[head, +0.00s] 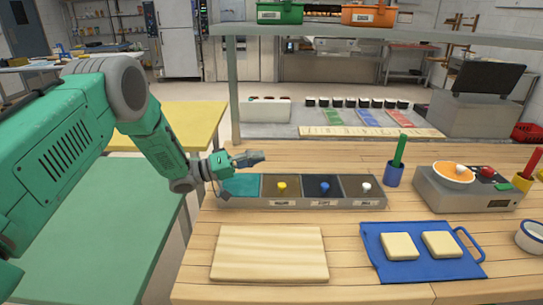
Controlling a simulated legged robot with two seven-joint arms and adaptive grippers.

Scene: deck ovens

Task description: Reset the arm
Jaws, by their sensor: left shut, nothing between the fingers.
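My left arm, green and grey, comes in from the left. Its gripper (262,156) is shut and empty, held over the left end of a grey compartment box (300,203) on the wooden table. The fingers point to the right. I cannot tell how high the gripper is above the box. The box has a teal section at its left, then compartments with a yellow, a blue and a white knob. My right gripper is not in view.
On the wooden table (330,157) lie a bare board (268,254) and a blue tray (388,270) with two pale slabs (399,247). A grey scale (465,195) with an orange bowl (453,178) and a blue cup (394,174) stand at right. A shelf frame (231,85) rises behind.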

